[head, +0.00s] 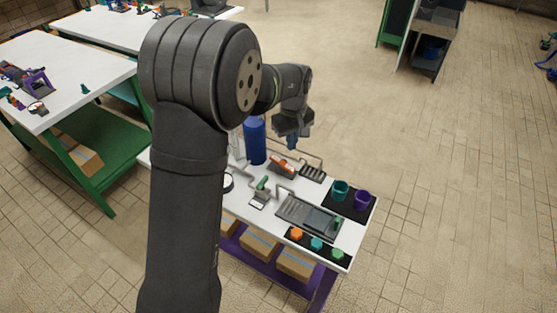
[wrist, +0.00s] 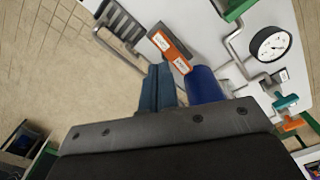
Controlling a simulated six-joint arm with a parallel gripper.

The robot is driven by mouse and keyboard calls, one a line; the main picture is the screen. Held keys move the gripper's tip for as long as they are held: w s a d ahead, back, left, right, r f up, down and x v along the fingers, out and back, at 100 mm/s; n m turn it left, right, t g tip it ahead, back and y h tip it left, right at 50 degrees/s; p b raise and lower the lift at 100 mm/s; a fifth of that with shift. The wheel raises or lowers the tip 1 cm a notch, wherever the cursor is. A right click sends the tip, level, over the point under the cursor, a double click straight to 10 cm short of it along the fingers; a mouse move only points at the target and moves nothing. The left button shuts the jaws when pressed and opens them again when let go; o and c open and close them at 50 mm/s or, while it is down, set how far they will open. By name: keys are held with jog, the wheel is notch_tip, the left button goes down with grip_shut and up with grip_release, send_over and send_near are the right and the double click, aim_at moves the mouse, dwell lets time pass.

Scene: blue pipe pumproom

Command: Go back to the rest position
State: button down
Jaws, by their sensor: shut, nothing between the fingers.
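My gripper (head: 292,143) hangs above the back part of the white bench (head: 160,168), to the right of the blue cylinder (head: 255,140). In the wrist view my dark blue fingers (wrist: 158,86) are together, with nothing held between them. The blue cylinder also shows in the wrist view (wrist: 205,86), close beside the fingers. An orange and grey block (wrist: 170,47) lies beyond the fingertips. My arm hides the left part of the bench in the head view.
A teal cup (head: 340,190) and a purple cup (head: 362,200) stand on a black mat at the right. A tray (head: 308,215) and several coloured pieces are in front. Pipes with a gauge (wrist: 270,43) stand near the cylinder. The floor to the right is clear.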

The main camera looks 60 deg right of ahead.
jog(key=shift+f, duration=0.15)
notch_tip(320, 180, down, 8)
jog(key=shift+f, duration=0.15)
dwell(0.4)
notch_tip(320, 180, up, 8)
notch_tip(320, 180, down, 7)
jog(key=shift+f, duration=0.2)
notch_tip(320, 180, up, 10)
notch_tip(320, 180, up, 14)
jog(key=n+g+h, duration=0.1)
jog(key=n+h, duration=0.2)
jog(key=n, duration=0.1)
send_over(291, 169)
jog(key=w+a, duration=0.6)
jog(key=a, duration=0.1)
jog(key=shift+s+a+f, duration=0.15)
jog(key=shift+s+f, duration=0.05)
